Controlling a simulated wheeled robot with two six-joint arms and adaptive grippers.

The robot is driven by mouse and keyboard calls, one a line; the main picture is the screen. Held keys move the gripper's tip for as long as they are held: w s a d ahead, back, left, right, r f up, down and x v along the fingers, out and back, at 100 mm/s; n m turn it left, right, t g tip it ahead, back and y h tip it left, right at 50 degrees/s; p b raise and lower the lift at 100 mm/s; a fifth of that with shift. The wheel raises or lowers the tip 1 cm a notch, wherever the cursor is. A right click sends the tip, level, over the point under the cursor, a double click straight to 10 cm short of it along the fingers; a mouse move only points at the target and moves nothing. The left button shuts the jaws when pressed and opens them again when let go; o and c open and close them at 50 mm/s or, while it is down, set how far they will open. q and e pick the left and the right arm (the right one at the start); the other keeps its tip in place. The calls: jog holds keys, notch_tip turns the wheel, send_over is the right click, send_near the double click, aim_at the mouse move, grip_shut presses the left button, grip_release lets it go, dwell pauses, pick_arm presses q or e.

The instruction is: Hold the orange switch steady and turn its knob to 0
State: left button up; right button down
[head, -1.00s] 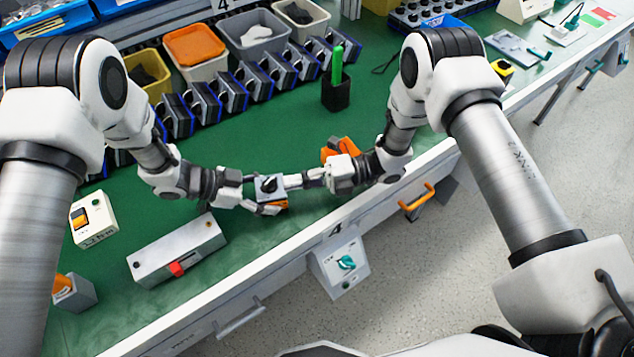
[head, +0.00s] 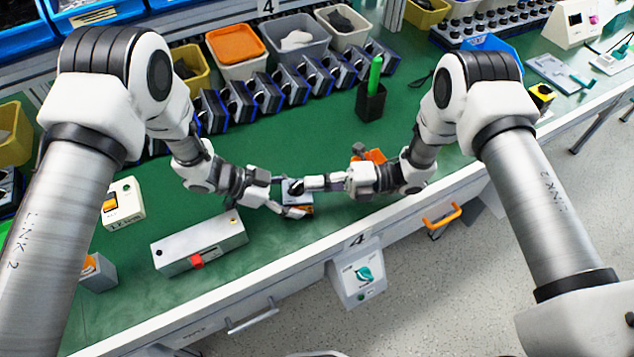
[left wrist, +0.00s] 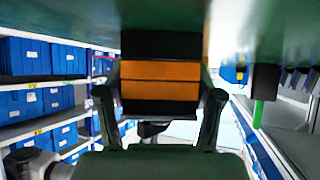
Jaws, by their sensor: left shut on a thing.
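The orange switch (head: 298,208) is a small block with a grey top, an orange lower part and a black knob (head: 294,188). It sits over the table near the front edge. My left gripper (head: 290,200) is shut on it from the left. In the left wrist view the fingers (left wrist: 160,105) flank the switch's orange and black striped body (left wrist: 160,80). My right gripper (head: 306,184) reaches in from the right, its fingertips right at or beside the knob. Whether they touch or grip it is too small to tell. The knob's setting cannot be read.
A grey box with a red button (head: 200,243) and a white box with an orange switch (head: 123,204) stand left. An orange object (head: 374,156) lies behind my right gripper. A black holder with a green item (head: 370,100) stands farther back. The green table (head: 290,135) is clear mid-way.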

jog(key=shift+w+a, duration=0.2)
jog(key=shift+w, duration=0.3)
jog(key=shift+w+a, duration=0.4)
jog(key=shift+w, duration=0.2)
pick_arm(q)
jog(key=shift+s, duration=0.1)
pick_arm(e)
jog(key=shift+w+a, duration=0.15)
jog(key=shift+w, duration=0.1)
dwell(0.4)
